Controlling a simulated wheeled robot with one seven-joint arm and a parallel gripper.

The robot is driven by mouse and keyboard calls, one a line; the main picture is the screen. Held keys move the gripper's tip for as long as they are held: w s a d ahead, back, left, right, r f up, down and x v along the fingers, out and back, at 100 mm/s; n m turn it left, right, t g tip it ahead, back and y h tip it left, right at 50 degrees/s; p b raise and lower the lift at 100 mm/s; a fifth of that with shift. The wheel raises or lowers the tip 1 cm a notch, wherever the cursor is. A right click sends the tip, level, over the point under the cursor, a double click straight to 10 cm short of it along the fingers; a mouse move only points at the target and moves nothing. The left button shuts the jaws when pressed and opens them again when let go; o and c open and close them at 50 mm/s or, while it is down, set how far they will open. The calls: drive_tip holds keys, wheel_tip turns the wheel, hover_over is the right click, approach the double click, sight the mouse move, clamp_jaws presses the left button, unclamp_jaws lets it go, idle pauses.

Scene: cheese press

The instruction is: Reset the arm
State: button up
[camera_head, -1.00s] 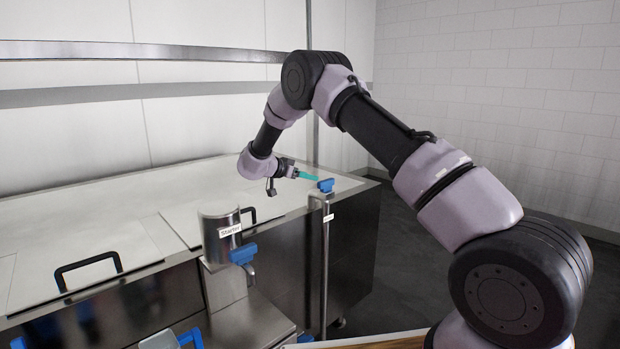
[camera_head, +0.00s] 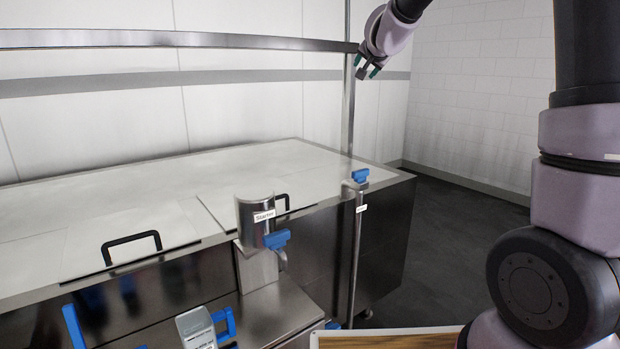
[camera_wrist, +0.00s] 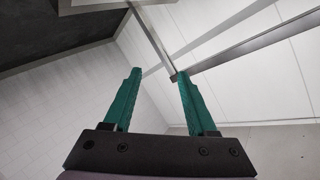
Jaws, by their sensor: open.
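My gripper (camera_head: 367,70) is at the top of the head view, raised above the far right corner of the steel vat (camera_head: 385,215) and in front of the back wall. Its two green fingers point down and are apart. In the wrist view my gripper (camera_wrist: 155,88) shows both green fingers spread with nothing between them. My arm reaches up along the right side of the head view, and part of it is out of the frame.
A pipe with a blue-handled valve (camera_head: 360,175) stands at the vat's front. A cup labelled Starter (camera_head: 256,222) with a blue tap (camera_head: 277,239) is left of it. A steel rail (camera_head: 180,40) runs along the wall. A wooden board (camera_head: 390,341) lies at the bottom. Air around the gripper looks clear.

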drive_tip(key=s+d+r+n+g+y, duration=0.1)
drive_tip(key=s+d+n+g+y, duration=0.2)
drive_tip(key=s, duration=1.7)
drive_tip(key=s+d+f+g, duration=0.2)
drive_tip(key=s+f, duration=0.2)
drive_tip(key=s, duration=0.6)
drive_tip(key=s+d+f+g+h, duration=0.1)
drive_tip(key=s+f, duration=0.4)
drive_tip(key=s, duration=0.5)
drive_tip(key=shift+d+g, duration=0.5)
drive_tip(key=shift+d, duration=0.7)
